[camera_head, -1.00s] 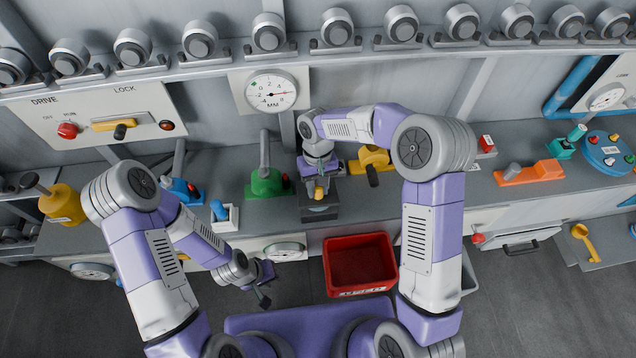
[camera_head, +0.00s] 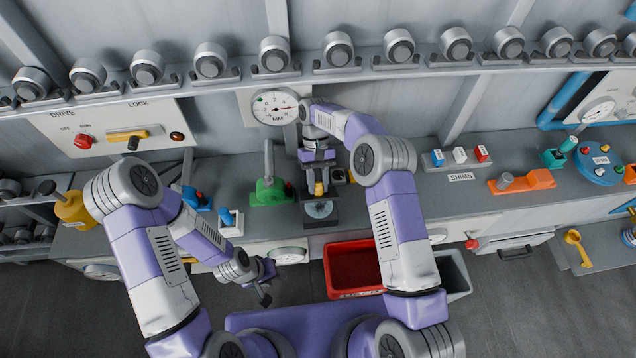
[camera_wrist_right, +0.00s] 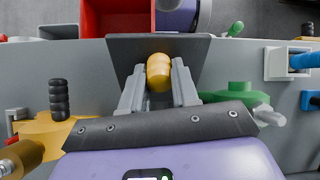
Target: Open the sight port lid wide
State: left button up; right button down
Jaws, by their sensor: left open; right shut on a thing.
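The sight port is a dark square housing (camera_head: 334,221) on the bench front edge, with a round pale glass disc (camera_head: 318,209) showing on it. My right gripper (camera_head: 319,188) is just above and behind the disc, shut on a yellow knob, which also shows between the fingers in the right wrist view (camera_wrist_right: 159,72). A dark plate (camera_wrist_right: 118,50) lies beyond the knob there. The lid's outline is mostly hidden by the gripper, so its exact angle cannot be told. My left gripper (camera_head: 262,284) is open and empty, in front of the bench at left of centre.
A green valve (camera_head: 268,191) stands left of the port and a blue-handled switch (camera_head: 229,220) further left. A red bin (camera_head: 345,294) and a grey bin (camera_head: 457,275) stand in front of the bench. A shims rack (camera_head: 458,167) is to the right. A round gauge (camera_head: 274,107) hangs behind.

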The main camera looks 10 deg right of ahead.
dwell(0.4)
jog(key=c, duration=0.8)
grip_release()
jog(key=shift+c, duration=0.2)
jog(key=shift+s, duration=0.1)
